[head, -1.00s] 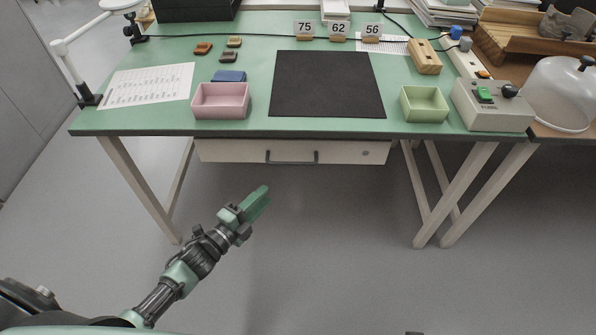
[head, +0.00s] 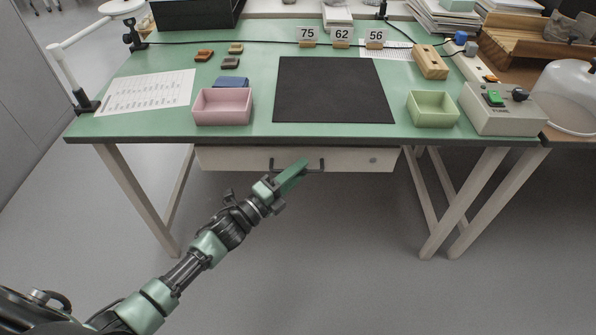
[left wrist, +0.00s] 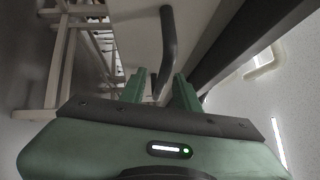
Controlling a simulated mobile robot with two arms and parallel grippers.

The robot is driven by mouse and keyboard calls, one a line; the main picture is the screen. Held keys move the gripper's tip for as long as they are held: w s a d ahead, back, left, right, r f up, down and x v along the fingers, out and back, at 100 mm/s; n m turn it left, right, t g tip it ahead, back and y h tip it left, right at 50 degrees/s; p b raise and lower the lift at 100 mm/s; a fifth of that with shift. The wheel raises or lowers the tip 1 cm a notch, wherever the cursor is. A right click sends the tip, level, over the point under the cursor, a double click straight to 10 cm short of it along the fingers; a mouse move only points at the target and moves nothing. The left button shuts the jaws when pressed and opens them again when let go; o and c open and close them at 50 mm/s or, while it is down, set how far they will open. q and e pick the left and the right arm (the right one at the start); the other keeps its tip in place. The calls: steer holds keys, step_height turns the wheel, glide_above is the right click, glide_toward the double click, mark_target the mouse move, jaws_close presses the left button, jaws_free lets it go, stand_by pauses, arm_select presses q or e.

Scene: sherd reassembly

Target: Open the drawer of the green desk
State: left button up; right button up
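The green-topped desk (head: 258,129) has a pale drawer (head: 225,158) under its front edge. The drawer front sits flush below the top and looks closed. Its dark bar handle (head: 272,164) is partly covered by my left gripper (head: 303,166) in the head view. In the left wrist view, the handle (left wrist: 168,40) rises ahead of my left gripper (left wrist: 160,76), whose two green fingers stand apart with nothing seen gripped. The handle's lower part lies in line with the gap between the fingers; I cannot tell whether they touch it. My right gripper is out of view.
A pink tray (head: 222,119), a black mat (head: 330,90), a green tray (head: 433,118) and a grey control box (head: 505,118) stand on the desk. Slanted legs (head: 140,200) flank the drawer. The floor (head: 340,270) before it is clear.

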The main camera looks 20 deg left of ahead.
arm_select(q)
steer(key=shift+c, duration=0.3)
jaws_close()
stand_by(1.1)
